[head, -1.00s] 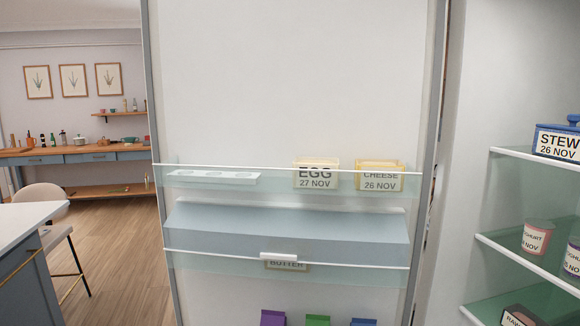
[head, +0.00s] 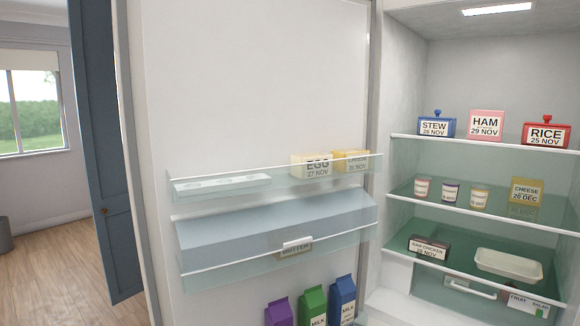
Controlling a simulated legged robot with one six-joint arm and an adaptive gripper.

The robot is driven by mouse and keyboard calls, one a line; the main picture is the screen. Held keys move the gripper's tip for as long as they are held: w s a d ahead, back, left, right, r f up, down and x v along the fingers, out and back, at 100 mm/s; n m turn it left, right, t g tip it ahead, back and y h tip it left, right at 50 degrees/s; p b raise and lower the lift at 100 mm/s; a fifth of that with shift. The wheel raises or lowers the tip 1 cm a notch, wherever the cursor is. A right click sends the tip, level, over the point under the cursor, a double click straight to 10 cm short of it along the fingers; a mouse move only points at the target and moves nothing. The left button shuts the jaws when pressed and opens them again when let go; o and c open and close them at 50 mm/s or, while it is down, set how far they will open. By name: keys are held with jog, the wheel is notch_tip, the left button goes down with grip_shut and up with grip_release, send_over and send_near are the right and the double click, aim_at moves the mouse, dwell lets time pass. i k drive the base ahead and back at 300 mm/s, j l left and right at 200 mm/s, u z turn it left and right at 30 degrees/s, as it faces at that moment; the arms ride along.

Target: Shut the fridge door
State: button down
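The fridge door (head: 250,90) stands open on the left of the head view, with its inner face towards me. Its upper rack holds an egg box (head: 312,166) and a cheese box (head: 351,160) beside a white tray with round hollows. Below are a lidded blue-grey compartment (head: 270,228) with a butter label and several cartons (head: 313,305). The fridge interior (head: 480,75) is lit and open on the right. My gripper is not in view.
Glass shelves (head: 450,148) hold labelled boxes, small pots, a raw chicken pack and a pale tray (head: 508,263). A blue panelled door (head: 103,150) stands left of the fridge door. Wooden floor (head: 55,265) is clear at lower left, below a window.

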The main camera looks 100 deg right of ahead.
aim_at(216, 98)
jog(key=i+l+z, duration=0.15)
jog(key=i+z, duration=0.25)
jog(key=i+l+z, duration=0.1)
jog(key=z, duration=0.25)
jog(key=i+z, duration=0.4)
jog(key=i+j+z, duration=0.15)
jog(key=z, duration=0.25)
jog(key=i+l+z, duration=0.1)
jog(key=i+z, duration=0.8)
jog(key=i+j+z, duration=0.3)
jog(key=i+z, duration=0.15)
jog(key=z, duration=0.85)
jog(key=i+j+z, duration=0.1)
jog(key=z, duration=0.8)
jog(key=j+z, duration=0.1)
jog(key=z, duration=0.75)
jog(key=k+j+z, duration=0.2)
